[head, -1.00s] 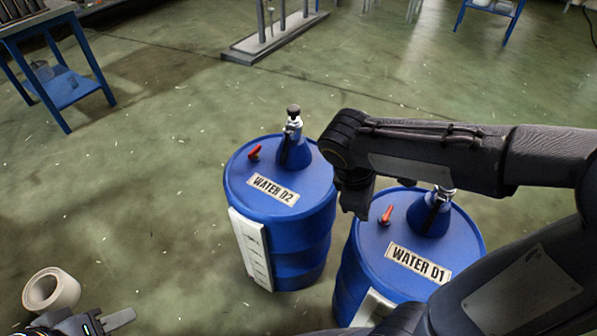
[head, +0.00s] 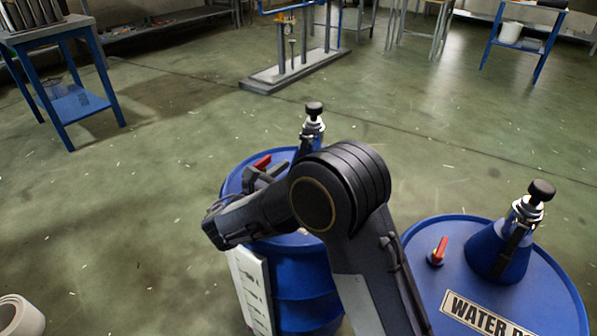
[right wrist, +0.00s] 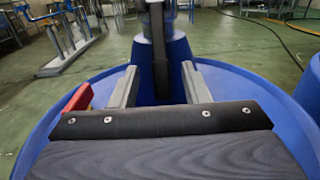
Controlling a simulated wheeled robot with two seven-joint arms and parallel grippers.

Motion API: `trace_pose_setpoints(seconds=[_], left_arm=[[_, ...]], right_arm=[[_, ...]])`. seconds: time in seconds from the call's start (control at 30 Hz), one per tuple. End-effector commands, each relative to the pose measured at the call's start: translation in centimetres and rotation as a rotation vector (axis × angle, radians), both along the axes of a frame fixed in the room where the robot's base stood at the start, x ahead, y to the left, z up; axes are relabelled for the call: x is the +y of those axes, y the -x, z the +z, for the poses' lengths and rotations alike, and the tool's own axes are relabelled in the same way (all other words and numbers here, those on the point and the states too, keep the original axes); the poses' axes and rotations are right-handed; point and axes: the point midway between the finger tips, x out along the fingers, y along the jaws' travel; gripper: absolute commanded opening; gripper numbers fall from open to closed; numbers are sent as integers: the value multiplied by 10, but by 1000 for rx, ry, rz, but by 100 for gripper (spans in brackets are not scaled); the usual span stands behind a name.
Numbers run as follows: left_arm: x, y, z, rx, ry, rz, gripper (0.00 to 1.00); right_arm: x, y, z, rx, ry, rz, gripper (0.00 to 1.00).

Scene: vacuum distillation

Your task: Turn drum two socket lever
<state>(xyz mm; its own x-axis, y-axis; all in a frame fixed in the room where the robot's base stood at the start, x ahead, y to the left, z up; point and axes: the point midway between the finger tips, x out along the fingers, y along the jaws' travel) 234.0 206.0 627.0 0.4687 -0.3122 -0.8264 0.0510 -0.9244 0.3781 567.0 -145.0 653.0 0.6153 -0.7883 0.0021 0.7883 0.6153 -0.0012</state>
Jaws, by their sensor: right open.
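Drum two, a blue barrel (head: 300,285), stands left of centre in the head view, its top partly hidden by my right arm. Its red socket lever (head: 262,162) shows just behind my right gripper (head: 268,174). In the right wrist view the gripper (right wrist: 158,80) is open and empty over the blue lid (right wrist: 35,140). There the red lever (right wrist: 78,98) lies outside the left finger, not between the fingers. The blue cone fitting (right wrist: 178,60) with its dark upright part stands straight ahead, beyond the gap. Whether a finger touches the lever cannot be told. My left gripper is out of view.
Drum one (head: 560,290) stands close on the right, with its own red lever (head: 438,250) and cone fitting (head: 497,252). A white roll (head: 18,318) lies at the lower left. A blue table (head: 70,105) and a grey stand (head: 290,70) are behind; open floor lies between.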

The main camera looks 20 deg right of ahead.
Motion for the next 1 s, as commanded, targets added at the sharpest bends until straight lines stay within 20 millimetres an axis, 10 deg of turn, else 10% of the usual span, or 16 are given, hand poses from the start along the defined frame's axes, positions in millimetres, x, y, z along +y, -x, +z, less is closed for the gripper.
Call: trace_pose_setpoints(seconds=[0.53, 0.87, 1.0], left_arm=[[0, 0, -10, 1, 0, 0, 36], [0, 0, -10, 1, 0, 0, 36], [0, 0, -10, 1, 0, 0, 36]], right_arm=[[-24, -19, 0, 0, -2, 0, 42], [-24, -19, 0, 0, -2, 0, 0], [-24, -19, 0, 0, -2, 0, 0]])
